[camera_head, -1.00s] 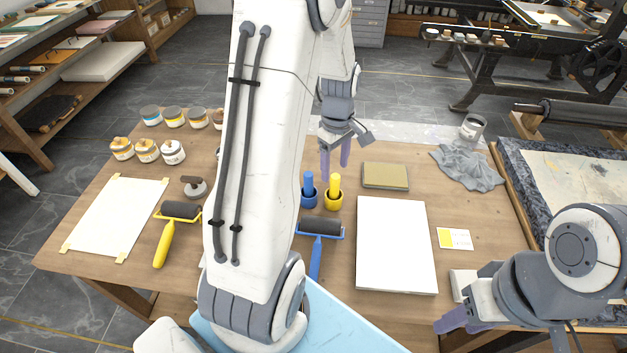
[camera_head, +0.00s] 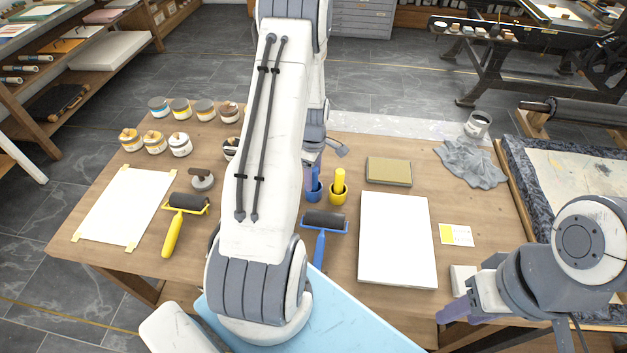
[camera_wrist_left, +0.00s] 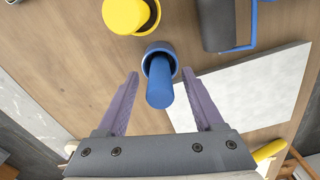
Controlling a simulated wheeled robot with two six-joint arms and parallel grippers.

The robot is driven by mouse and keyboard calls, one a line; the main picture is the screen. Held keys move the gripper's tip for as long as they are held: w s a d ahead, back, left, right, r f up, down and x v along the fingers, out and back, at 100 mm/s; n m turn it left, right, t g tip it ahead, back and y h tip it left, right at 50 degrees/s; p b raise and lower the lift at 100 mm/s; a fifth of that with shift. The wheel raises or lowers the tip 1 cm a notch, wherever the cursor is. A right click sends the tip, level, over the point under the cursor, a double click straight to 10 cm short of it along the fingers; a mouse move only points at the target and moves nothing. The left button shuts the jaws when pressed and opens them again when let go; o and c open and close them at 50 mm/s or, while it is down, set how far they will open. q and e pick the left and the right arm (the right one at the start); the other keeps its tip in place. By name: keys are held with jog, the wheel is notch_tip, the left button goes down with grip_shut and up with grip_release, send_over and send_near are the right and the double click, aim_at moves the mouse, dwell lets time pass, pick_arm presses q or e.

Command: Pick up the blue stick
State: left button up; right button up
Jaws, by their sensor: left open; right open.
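The blue stick (camera_head: 315,180) stands in a small blue cup (camera_head: 313,194) on the table. In the left wrist view the blue stick (camera_wrist_left: 160,84) rises from the blue cup (camera_wrist_left: 158,51) toward the camera. My left gripper (camera_wrist_left: 157,82) is open, with one purple finger on each side of the stick and a gap on both sides. In the head view my left gripper (camera_head: 312,158) is just above the cup, partly hidden by my arm. My right gripper (camera_head: 447,312) is open and empty at the table's front right.
A yellow stick (camera_head: 339,180) in a yellow cup (camera_head: 338,195) stands close beside the blue cup. A blue-handled roller (camera_head: 324,222) lies in front, a white slab (camera_head: 396,240) to the right, and an olive block (camera_head: 389,171) behind it.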

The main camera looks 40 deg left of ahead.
pick_arm(q)
notch_tip(320, 180, down, 2)
jog(key=shift+f, duration=0.1)
grip_shut()
jog(key=shift+r, duration=0.2)
